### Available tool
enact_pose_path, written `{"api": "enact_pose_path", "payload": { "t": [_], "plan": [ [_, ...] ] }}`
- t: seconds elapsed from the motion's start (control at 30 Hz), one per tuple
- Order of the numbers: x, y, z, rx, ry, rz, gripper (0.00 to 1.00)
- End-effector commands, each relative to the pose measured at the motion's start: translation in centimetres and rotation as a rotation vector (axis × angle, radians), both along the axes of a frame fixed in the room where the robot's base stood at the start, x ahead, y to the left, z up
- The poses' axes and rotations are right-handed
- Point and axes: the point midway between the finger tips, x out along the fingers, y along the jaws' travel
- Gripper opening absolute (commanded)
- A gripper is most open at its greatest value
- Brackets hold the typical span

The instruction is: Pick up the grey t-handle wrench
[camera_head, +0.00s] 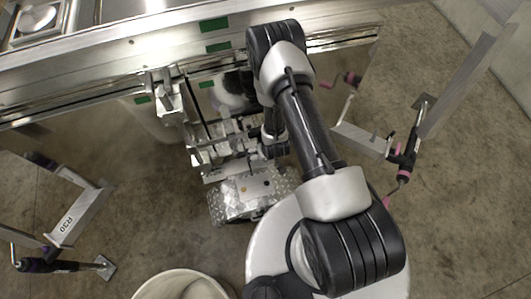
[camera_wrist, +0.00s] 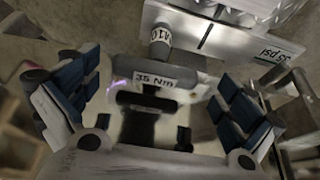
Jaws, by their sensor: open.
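In the wrist view, a grey T-handle wrench (camera_wrist: 150,69) with a white "35 Nm" label lies between my fingers. My gripper (camera_wrist: 153,82) is open, with one blue-padded finger on each side of the wrench. Gaps show between the wrench and both fingers. I cannot tell how far the fingers are above or below it. In the head view, I cannot make out the wrench, and my arm covers much of that area.
A metal plate (camera_wrist: 205,42) with printed labels is just beyond the wrench. In the head view, the aluminium trailer (camera_head: 120,60) spans the top and its drawbar parts (camera_head: 205,160) lie beside my arm. Jack stands with crank handles (camera_head: 75,220) flank it. A pale bucket (camera_head: 150,282) stands below.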

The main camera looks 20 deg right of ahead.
Motion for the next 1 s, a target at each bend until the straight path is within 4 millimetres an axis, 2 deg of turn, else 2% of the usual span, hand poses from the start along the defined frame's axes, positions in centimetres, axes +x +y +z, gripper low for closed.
{"api": "enact_pose_path", "payload": {
  "t": [0.1, 0.27, 0.57, 1.0],
  "plan": [
    [1.0, -0.3, -2.0, 0.0, -0.002, -0.001, 1.0],
    [1.8, -0.3, -3.9, 0.0, 0.0, 0.0, 1.0],
    [2.1, -0.3, -4.1, 0.0, 0.0, 0.0, 1.0],
    [2.1, -0.3, -4.1, 0.0, 0.0, 0.0, 0.72]
  ]
}}
